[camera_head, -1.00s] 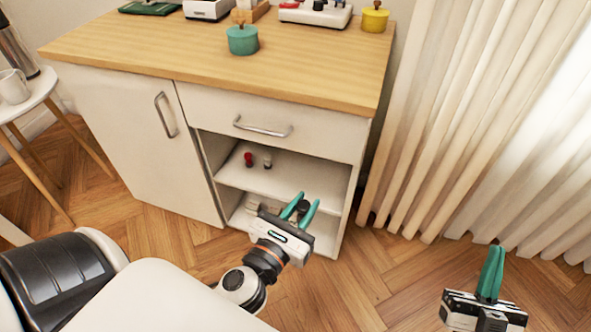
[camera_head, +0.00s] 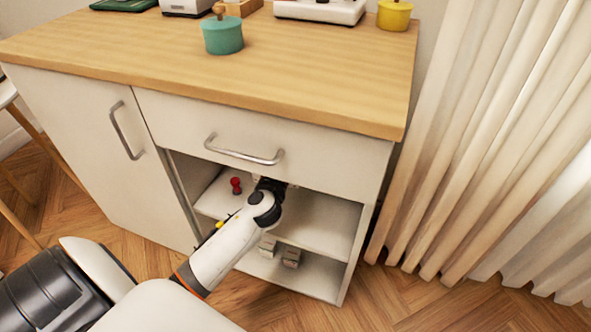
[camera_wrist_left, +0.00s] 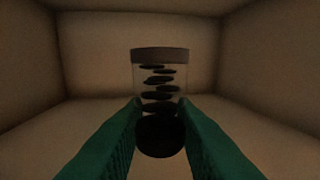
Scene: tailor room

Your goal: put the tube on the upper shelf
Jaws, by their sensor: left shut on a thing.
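The tube (camera_wrist_left: 160,78) is a clear cylinder with a grey-brown lid, a dark base and several dark discs inside. In the left wrist view it stands upright between the teal fingers of my left gripper (camera_wrist_left: 160,120), which is shut on it. In the head view my left arm reaches into the open cabinet, over the upper shelf (camera_head: 325,225). The fingers and tube are hidden there behind the arm and under the drawer. I cannot tell whether the tube touches the shelf. My right gripper is out of view.
A small red-topped item (camera_head: 236,186) stands on the upper shelf left of my arm. Grey-white blocks (camera_head: 290,257) lie on the lower shelf. The drawer (camera_head: 300,160) above is closed. The upper shelf's right part looks clear. A curtain (camera_head: 470,150) hangs to the right.

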